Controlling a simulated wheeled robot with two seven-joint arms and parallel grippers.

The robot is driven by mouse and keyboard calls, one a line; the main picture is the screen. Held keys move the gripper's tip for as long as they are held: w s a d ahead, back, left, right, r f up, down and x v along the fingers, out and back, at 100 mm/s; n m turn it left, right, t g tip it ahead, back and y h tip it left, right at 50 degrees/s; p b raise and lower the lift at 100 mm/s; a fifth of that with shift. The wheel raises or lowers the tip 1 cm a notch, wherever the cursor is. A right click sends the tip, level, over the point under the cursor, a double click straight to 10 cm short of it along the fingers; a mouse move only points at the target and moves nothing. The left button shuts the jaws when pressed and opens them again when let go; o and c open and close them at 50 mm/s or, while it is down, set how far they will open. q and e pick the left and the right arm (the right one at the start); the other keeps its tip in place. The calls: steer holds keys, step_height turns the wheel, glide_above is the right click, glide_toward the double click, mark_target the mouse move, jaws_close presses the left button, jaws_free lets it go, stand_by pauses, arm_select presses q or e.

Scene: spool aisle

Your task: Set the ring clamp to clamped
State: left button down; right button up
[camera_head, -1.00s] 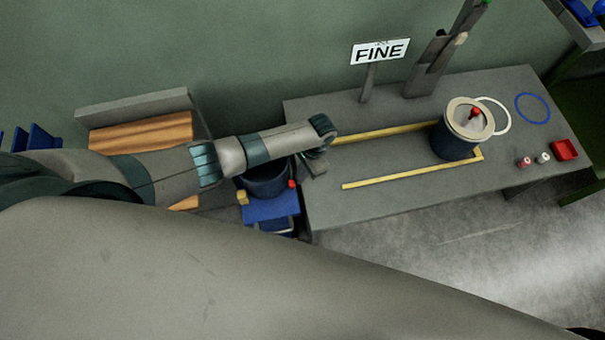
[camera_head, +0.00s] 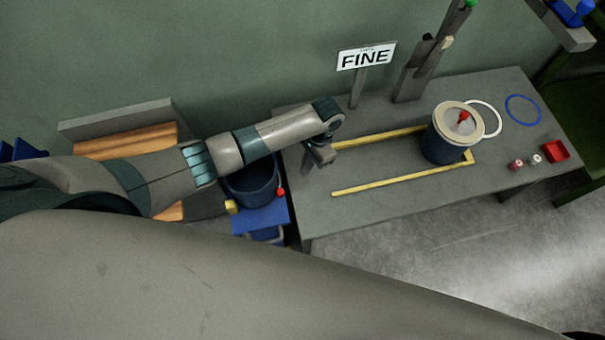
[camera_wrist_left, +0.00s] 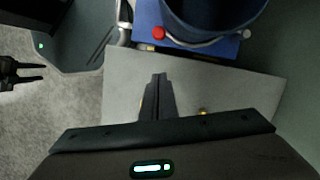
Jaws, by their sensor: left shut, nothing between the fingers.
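A dark blue drum (camera_head: 252,184) sits on a blue stand (camera_head: 262,216) at the left end of the table. A red knob (camera_head: 281,192) and a yellow block (camera_head: 231,207) show at its front. In the left wrist view a thin pale band with a red knob (camera_wrist_left: 159,33) runs along the drum's lower side; it may be the ring clamp, and I cannot tell its setting. My left gripper (camera_head: 310,166) is shut and empty over the table's left end, right of the drum and apart from it. Its fingers (camera_wrist_left: 158,88) point towards the drum side. My right gripper (camera_wrist_left: 36,78) shows open at the left edge.
The grey table (camera_head: 400,215) bears yellow rails (camera_head: 400,179), a second lidded drum (camera_head: 447,143), a white ring (camera_head: 497,118), a blue ring (camera_head: 523,97) and a red tray (camera_head: 556,151). An orange-brown slab (camera_head: 125,142) lies left.

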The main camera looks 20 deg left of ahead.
arm_select(q)
steer(key=v, duration=0.2)
steer(key=shift+r, duration=0.4)
arm_select(e)
steer(key=shift+d+f, duration=0.25)
steer(key=shift+d, duration=0.05)
steer(key=shift+d, duration=0.15)
